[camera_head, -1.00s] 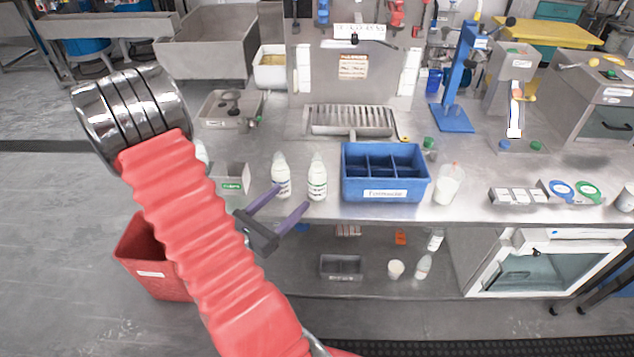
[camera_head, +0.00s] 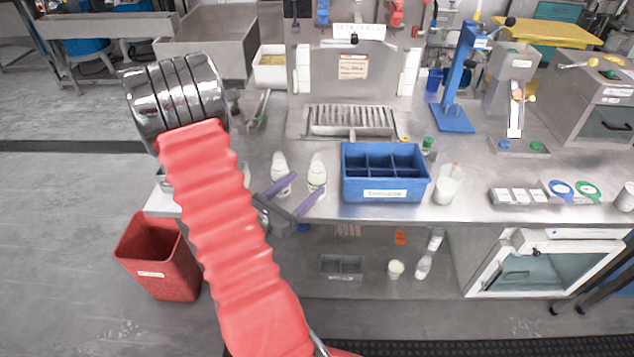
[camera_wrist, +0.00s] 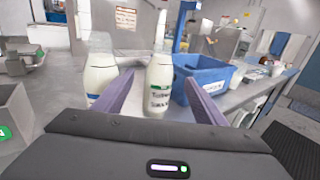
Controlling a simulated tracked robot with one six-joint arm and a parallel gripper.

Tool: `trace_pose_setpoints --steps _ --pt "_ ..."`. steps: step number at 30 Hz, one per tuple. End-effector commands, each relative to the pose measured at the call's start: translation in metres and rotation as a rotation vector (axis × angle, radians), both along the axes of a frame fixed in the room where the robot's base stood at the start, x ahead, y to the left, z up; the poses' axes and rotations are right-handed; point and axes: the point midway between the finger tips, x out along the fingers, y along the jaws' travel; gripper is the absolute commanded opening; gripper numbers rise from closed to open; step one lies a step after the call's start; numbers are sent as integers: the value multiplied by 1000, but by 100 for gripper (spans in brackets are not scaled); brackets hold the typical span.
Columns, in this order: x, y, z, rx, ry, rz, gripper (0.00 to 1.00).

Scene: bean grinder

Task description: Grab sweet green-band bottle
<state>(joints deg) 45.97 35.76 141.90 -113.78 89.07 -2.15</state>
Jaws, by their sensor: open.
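Two white bottles stand upright side by side on the metal counter. The right bottle (camera_head: 317,170) shows a small green band in the wrist view (camera_wrist: 159,88), with dark lettering below it. The left bottle (camera_head: 281,164) has a bluish band in the wrist view (camera_wrist: 99,72). My gripper (camera_head: 307,184), with purple fingers, is open and empty at the counter's front edge. In the wrist view, the green-band bottle appears between the fingertips (camera_wrist: 160,78), with the left finger close to its side. I cannot tell whether they touch.
A red bin (camera_head: 157,262) stands on the floor.

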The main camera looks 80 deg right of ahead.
Motion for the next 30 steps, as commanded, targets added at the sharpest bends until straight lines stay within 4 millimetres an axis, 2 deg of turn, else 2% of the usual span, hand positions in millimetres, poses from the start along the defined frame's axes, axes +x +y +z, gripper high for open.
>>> trace_pose_setpoints --steps 6,20,30 --pt "-7 -15 0 0 -1 -2 65" --pt "-8 -20 0 0 -1 0 65" --pt "-23 -54 0 0 -1 -3 65"
